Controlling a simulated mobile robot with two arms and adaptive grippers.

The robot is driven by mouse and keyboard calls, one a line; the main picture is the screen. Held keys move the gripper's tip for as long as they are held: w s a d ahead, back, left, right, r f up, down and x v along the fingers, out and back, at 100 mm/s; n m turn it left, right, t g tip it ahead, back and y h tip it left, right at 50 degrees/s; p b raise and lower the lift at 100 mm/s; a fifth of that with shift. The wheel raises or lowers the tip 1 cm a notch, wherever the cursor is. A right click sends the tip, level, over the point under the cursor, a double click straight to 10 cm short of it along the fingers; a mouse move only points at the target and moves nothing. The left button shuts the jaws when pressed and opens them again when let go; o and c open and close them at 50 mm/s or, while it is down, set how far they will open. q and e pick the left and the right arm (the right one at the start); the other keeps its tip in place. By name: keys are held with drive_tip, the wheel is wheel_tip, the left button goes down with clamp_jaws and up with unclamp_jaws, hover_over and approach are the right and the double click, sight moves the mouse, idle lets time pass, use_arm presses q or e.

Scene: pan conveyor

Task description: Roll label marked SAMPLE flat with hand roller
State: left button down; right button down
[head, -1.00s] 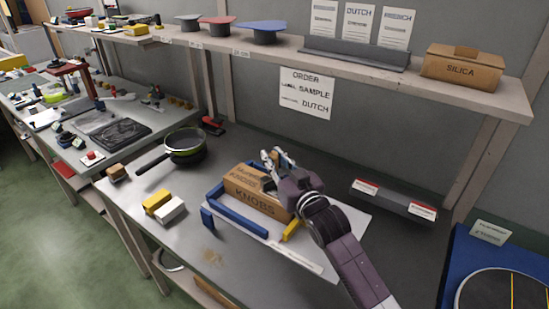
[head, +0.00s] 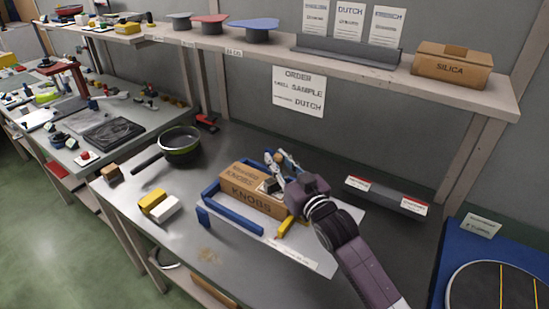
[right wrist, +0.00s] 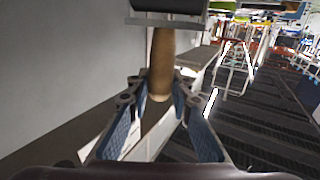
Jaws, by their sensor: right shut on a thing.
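The cardboard box marked KNOBS (head: 245,204) sits inside a blue corner frame (head: 238,227) on a white sheet on the bench. My right gripper (head: 281,163) is over the box's right end. In the right wrist view its blue-padded fingers (right wrist: 160,112) are shut around the wooden handle of the hand roller (right wrist: 161,62). The roller's dark head (right wrist: 168,5) is at the top of that view. Whether the roller touches the box I cannot tell. No label marked SAMPLE can be made out on the box; gripper and roller cover part of its top. My left gripper is not in view.
An order sheet (head: 298,91) on the wall reads SAMPLE and DUTCH. A pan (head: 179,146), a yellow block (head: 152,200) and a white block (head: 166,209) stand left of the box. A yellow piece (head: 285,227) lies at the frame's right end. A shelf runs above.

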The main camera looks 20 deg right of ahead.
drive_tip(key=shift+s+d+f, duration=0.15)
drive_tip(key=shift+s+d, duration=0.3)
drive_tip(key=shift+s, duration=0.1)
drive_tip(key=shift+w+a, duration=0.1)
drive_tip(key=shift+w+a+r+p, duration=0.2)
drive_tip(key=shift+w+a+p, duration=0.1)
drive_tip(key=shift+w+a, duration=0.5)
drive_tip(key=shift+w+d, duration=0.1)
drive_tip(key=shift+w+a, duration=0.7)
drive_tip(key=shift+w, duration=0.2)
drive_tip(key=shift+s+d, duration=0.15)
